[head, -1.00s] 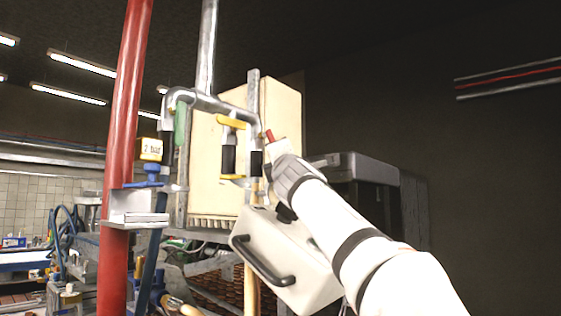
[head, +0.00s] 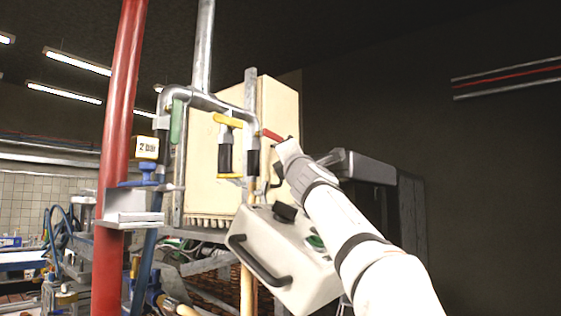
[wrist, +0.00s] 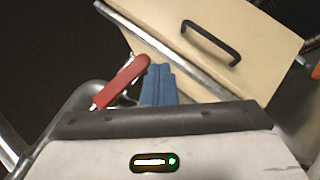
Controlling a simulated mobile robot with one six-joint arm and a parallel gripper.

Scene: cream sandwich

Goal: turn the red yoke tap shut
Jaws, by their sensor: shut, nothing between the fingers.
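The red yoke tap's lever (head: 272,135) sticks out from the right leg of the grey pipe yoke (head: 210,101), sloping slightly down to the right. In the wrist view the red lever (wrist: 121,82) lies slantwise just left of my gripper's blue fingers (wrist: 158,86). Its upper end is close beside them; I cannot tell whether they touch. My gripper is shut with nothing held. In the head view my gripper (head: 287,150) is just right of and below the lever; its fingertips are not clear there.
A yellow lever (head: 228,121) and a green lever (head: 177,122) sit on the same yoke. A cream cabinet (head: 275,105) stands behind. A white box with a black handle (head: 258,262) is below my arm. A red column (head: 122,110) stands at left.

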